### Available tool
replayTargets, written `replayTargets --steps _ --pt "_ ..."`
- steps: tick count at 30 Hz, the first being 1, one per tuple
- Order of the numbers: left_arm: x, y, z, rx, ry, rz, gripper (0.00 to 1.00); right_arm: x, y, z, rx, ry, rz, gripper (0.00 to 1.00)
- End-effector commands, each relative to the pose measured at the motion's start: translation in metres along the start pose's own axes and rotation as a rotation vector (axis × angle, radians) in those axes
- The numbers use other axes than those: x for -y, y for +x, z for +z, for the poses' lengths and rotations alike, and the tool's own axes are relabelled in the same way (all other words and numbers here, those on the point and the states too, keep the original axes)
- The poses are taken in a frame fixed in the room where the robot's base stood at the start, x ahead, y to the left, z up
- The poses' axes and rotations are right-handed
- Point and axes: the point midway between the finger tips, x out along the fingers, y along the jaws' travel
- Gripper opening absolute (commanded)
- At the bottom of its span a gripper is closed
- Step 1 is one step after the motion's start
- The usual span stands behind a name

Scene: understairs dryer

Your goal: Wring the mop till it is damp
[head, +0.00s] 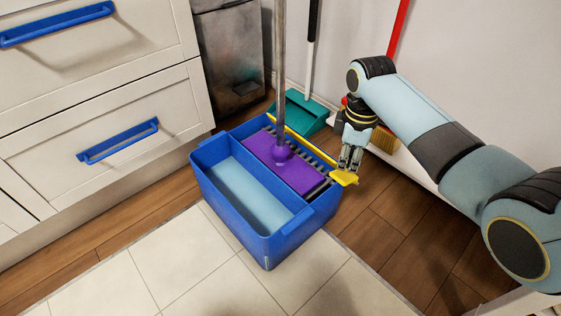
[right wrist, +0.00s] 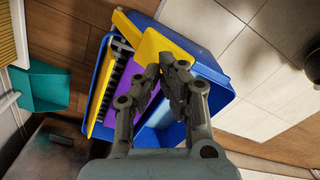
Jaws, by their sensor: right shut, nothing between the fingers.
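The mop has a grey pole (head: 281,75) and a flat purple head (head: 270,151). Its head sits in the wringer part of a blue bucket (head: 245,232), with the pole upright. The purple head also shows in the right wrist view (right wrist: 121,90). A yellow wringer lever (head: 310,151) runs along the bucket's back edge and ends in a wide yellow plate (head: 344,178). My right gripper (head: 347,167) is shut and empty, its fingertips at that plate; I cannot tell if they touch. The plate shows beyond the fingertips in the right wrist view (right wrist: 158,45). My left gripper is not in view.
White drawers (head: 110,140) with blue handles stand left of the bucket. A grey bin (head: 232,60), a teal dustpan (head: 298,115) and a broom with a red pole (head: 398,28) stand behind. Open wooden floor (head: 390,235) lies to the right.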

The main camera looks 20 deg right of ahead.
Motion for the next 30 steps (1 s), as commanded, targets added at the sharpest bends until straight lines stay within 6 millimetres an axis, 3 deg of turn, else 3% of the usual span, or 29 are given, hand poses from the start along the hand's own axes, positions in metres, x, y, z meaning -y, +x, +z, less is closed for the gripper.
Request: replayTargets --steps 17,30 --pt "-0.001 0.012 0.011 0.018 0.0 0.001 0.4 0.003 0.033 -0.001 0.002 0.0 -0.003 0.0" --pt "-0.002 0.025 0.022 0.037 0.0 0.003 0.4 0.017 0.071 -0.007 0.005 0.0 -0.005 0.0"
